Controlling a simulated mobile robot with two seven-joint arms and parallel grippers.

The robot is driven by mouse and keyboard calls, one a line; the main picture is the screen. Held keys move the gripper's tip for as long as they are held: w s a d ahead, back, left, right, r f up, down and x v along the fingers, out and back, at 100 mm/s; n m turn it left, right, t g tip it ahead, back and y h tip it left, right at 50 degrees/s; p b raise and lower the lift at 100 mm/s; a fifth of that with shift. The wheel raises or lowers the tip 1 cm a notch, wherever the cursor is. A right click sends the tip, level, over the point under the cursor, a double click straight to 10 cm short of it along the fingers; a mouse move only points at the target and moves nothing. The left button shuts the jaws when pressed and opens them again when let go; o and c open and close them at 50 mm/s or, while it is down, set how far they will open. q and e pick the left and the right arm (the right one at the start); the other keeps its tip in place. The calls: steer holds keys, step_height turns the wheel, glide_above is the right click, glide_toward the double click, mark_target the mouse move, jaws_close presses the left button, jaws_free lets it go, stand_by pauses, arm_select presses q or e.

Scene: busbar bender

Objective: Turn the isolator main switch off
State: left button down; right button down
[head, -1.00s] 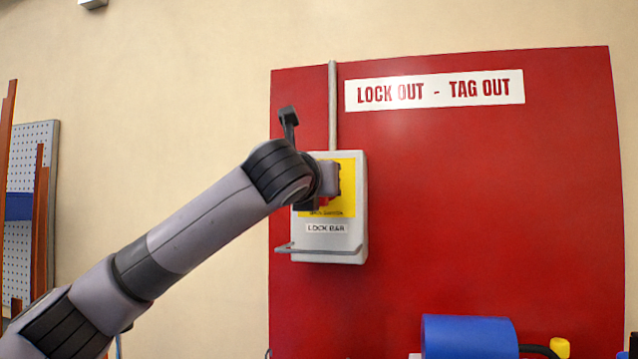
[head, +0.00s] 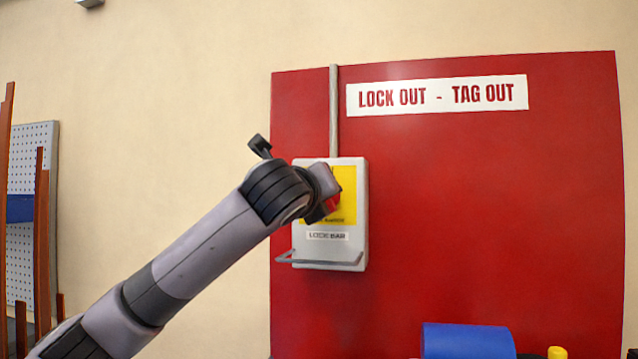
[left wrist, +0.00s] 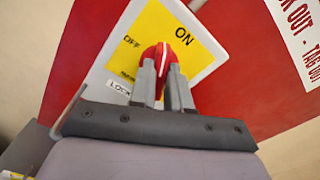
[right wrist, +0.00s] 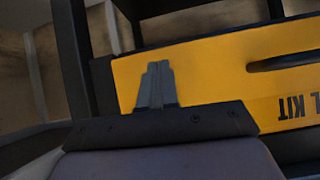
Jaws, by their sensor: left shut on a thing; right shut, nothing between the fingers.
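The isolator main switch is a grey box (head: 357,220) with a yellow plate (head: 350,180) on the red lock-out board. My left gripper (left wrist: 161,75) is shut on its red knob (left wrist: 161,53), one finger on each side. In the left wrist view the plate reads ON above the knob and OFF to its left. The knob's white line points between ON and OFF. In the head view my left wrist covers much of the plate and knob. My right gripper (right wrist: 158,82) is shut and empty, seen in the right wrist view only.
A lock bar (head: 318,263) sticks out below the switch, under my wrist. A conduit (head: 334,110) runs up from the box. A blue cylinder (head: 467,341) is at the bottom right. A yellow kit box (right wrist: 215,75) is in front of my right gripper.

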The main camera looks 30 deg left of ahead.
arm_select(q)
steer(key=shift+a+f+n+p, duration=0.15)
steer(key=shift+n+p, duration=0.8)
steer(key=shift+n, duration=2.05)
steer(key=shift+f+n+p, duration=0.2)
steer(key=shift+n+p, duration=0.7)
steer(key=shift+n, duration=2.1)
steer(key=c, duration=1.1)
jaws_free()
steer(key=shift+s, duration=0.15)
